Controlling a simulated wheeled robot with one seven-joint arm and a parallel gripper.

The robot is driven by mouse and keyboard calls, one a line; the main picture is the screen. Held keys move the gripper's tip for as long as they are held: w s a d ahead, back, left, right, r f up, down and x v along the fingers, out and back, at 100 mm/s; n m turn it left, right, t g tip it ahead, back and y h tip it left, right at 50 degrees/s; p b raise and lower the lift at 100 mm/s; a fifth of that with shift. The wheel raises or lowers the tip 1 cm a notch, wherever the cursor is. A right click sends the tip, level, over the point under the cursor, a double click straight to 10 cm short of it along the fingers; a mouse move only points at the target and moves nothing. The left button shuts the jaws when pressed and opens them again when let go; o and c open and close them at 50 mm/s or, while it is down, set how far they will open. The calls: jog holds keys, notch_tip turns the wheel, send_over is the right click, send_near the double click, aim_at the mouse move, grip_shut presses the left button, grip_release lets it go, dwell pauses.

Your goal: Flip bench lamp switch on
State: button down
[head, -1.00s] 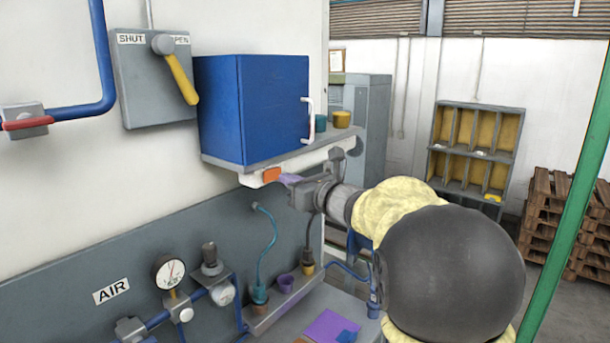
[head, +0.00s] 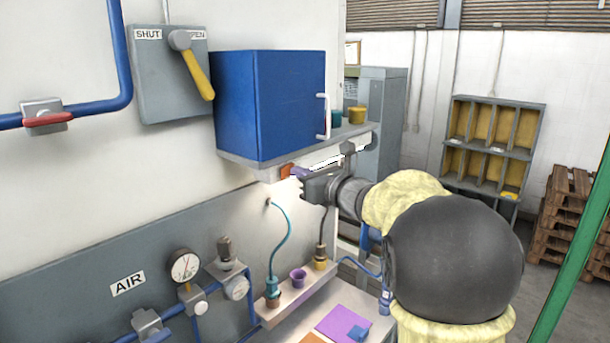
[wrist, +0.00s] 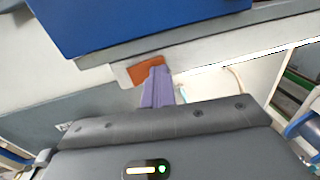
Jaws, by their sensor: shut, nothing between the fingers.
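The lamp switch is an orange rocker (wrist: 146,73) in a pale housing under the shelf; it also shows in the head view (head: 286,170). The bench lamp (head: 328,160) is a bright white strip along the shelf's underside, and it is lit. My gripper (wrist: 156,72) has its purple fingers shut and empty. The fingertips overlap the right part of the orange rocker in the wrist view; I cannot tell whether they touch it. In the head view my gripper (head: 296,172) is just right of the rocker.
A blue cabinet (head: 270,105) stands on the shelf (head: 270,160) just above my gripper. Yellow and teal cups stand at the shelf's right end. Below are a ledge (head: 300,297) with small cups, a teal hose (head: 287,240) and a pressure gauge (head: 185,266).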

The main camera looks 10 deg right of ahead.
jog(key=s+d+b, duration=0.7)
jog(key=s+d, duration=0.2)
jog(key=d, duration=0.1)
jog(key=shift+d, duration=0.25)
notch_tip(320, 180, down, 19)
jog(key=s+d+m+g+h, duration=0.15)
jog(key=m+h, duration=0.85)
jog(key=m, duration=1.6)
jog(key=s+a+f+m+g, duration=0.4)
jog(key=s+f+m+g, duration=0.1)
jog(key=s+f+m, duration=0.3)
jog(key=s+a+f+m+g, duration=0.4)
jog(key=s+f+m+g, duration=0.2)
jog(key=s+f, duration=0.5)
jog(key=shift+s+a+m, duration=0.15)
jog(key=shift+s+m, duration=0.95)
